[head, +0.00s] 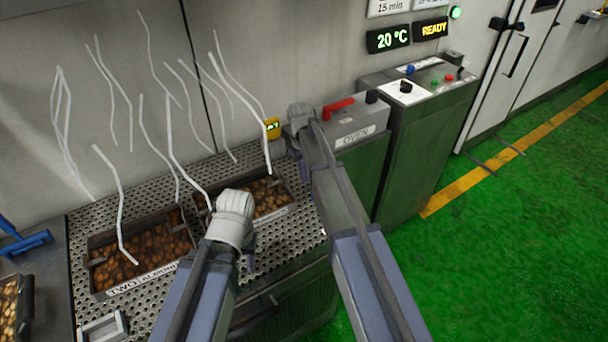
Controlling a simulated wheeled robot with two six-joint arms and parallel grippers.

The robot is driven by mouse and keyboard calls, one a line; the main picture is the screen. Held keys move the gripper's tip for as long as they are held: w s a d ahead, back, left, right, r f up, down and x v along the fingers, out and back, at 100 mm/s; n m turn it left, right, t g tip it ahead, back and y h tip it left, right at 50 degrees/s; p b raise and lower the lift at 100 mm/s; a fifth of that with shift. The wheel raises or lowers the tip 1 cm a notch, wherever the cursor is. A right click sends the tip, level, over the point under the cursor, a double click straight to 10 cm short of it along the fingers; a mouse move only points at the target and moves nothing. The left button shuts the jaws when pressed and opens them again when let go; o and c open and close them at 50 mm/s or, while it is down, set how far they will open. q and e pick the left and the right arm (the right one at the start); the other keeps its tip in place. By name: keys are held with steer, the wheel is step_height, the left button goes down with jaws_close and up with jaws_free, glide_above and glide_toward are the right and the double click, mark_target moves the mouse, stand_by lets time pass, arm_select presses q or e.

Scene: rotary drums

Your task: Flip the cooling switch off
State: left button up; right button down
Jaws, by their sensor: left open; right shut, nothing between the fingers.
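No switch in view has a readable cooling label. A pale square frame with a grey insert (103,327), possibly a switch, sits at the front left of the perforated metal table (75,250). My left gripper (236,200) is open and over the table, in front of the right-hand tray, well to the right of that frame. My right gripper (299,112) is shut and empty, just left of the oven box (358,132) with its red lever (338,107). I cannot tell whether it touches the box. The fingertips of both are hard to make out.
Two steaming trays of brown pieces, a left tray (140,252) and a right tray (262,202), sit on the table. A control cabinet (425,140) with knobs and buttons stands right of the oven. Wall displays read 20 °C (388,39) and READY (434,29). Green floor is clear at right.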

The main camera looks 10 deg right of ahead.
arm_select(q)
step_height(320, 180, down, 5)
steer(key=b, duration=0.3)
steer(key=shift+r+b, duration=0.1)
steer(key=shift+b, duration=0.25)
arm_select(e)
steer(key=f, duration=0.4)
steer(key=shift+s+f, duration=0.2)
steer(key=shift+f, duration=0.15)
arm_select(q)
step_height(320, 180, up, 2)
steer(key=shift+r+p, duration=0.2)
steer(key=shift+p, duration=1)
arm_select(e)
steer(key=s+r, duration=0.1)
steer(key=s+d+r, duration=0.1)
steer(key=shift+s+r, duration=0.15)
steer(key=shift+s, duration=0.2)
arm_select(q)
steer(key=shift+r, duration=0.15)
arm_select(e)
steer(key=shift+s+d+r, duration=0.2)
steer(key=shift+s, duration=0.2)
steer(key=shift+f, duration=0.1)
